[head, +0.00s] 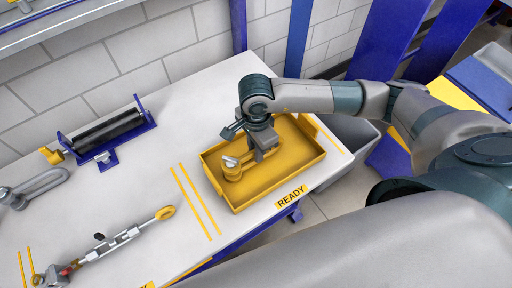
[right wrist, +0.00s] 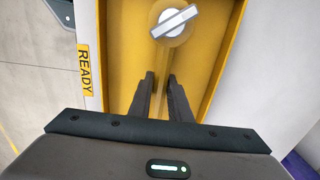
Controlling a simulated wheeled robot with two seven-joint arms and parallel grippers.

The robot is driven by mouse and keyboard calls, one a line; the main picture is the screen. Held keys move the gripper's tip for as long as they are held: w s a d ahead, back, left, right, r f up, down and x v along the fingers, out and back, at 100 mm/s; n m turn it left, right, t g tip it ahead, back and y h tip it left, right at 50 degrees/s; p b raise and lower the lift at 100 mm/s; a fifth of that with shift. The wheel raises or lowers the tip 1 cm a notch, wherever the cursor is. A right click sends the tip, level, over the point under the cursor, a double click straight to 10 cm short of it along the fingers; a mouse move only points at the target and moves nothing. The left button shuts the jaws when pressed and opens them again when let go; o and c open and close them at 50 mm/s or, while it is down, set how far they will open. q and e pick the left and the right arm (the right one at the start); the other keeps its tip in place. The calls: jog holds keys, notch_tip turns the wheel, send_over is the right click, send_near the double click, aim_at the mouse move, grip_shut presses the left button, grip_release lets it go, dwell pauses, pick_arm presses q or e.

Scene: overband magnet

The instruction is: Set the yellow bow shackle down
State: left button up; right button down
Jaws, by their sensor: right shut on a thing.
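The yellow bow shackle (head: 232,172), with a pale metal pin across it, is inside the left part of the yellow tray (head: 268,192). My right gripper (head: 262,150) reaches down into the tray and is shut on the shackle. In the right wrist view the shackle's pin end (right wrist: 175,22) shows beyond the fingertips (right wrist: 160,78), and yellow shows between the fingers. The part in the jaws blends with the tray floor. I cannot tell whether the shackle touches the floor. My left gripper is not in view.
The tray stands on the pale bench beside a READY label (head: 291,196) and yellow lines. A turnbuckle (head: 115,243), a blue-framed black roller (head: 105,132) and a grey shackle (head: 40,186) lie to the left. A grey bin (head: 347,135) is beyond the right edge.

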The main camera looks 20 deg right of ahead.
jog(key=shift+f, duration=0.1)
jog(key=c, duration=1.6)
grip_release()
jog(key=shift+c, duration=0.2)
jog(key=shift+r, duration=0.25)
